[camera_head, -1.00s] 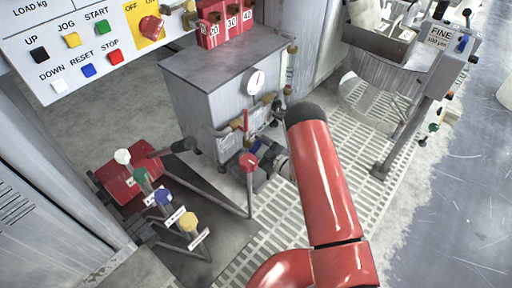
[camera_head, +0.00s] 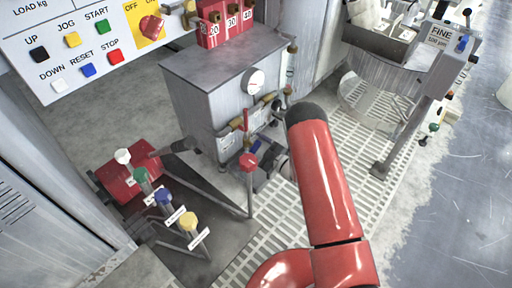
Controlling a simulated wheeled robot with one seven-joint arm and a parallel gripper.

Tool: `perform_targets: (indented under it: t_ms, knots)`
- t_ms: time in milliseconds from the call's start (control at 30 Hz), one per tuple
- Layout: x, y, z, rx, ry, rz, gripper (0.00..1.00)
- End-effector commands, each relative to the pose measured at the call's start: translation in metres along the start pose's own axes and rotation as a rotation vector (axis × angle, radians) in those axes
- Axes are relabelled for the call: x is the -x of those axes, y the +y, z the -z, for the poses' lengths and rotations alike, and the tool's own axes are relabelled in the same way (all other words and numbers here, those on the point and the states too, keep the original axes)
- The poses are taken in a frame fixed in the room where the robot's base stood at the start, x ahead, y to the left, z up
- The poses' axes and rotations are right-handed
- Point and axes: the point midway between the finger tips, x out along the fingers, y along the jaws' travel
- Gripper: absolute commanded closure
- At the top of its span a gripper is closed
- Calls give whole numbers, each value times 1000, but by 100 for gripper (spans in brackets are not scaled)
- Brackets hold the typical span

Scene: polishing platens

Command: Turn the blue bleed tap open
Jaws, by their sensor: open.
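The blue bleed tap (camera_head: 254,146) is a small blue handle low on the front of the grey tank cabinet (camera_head: 207,95), below a red-handled valve (camera_head: 246,120). My gripper (camera_head: 265,163) shows only in part, as small grey and dark pieces low by the tank and just left of my red arm link. It is open, close to the blue tap. I cannot tell whether its fingers touch the handle. My arm hides part of the wrist.
A red-topped post (camera_head: 249,162) stands in front of the tank. Floor levers with white, green, blue and yellow knobs (camera_head: 163,197) stand at left. A button panel (camera_head: 85,45) is at upper left. A grey post box (camera_head: 446,62) stands at right, beside open floor.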

Motion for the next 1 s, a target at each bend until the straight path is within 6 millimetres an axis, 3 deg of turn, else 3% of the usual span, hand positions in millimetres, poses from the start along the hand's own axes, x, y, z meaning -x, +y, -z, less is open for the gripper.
perform_targets:
  t_ms: [167, 600, 1000]
  knots:
    - [4, 1, 0, 0, -1, -1, 27]
    - [70, 1, 0, -1, -3, -1, 27]
    - [78, 0, 0, 0, 0, 0, 27]
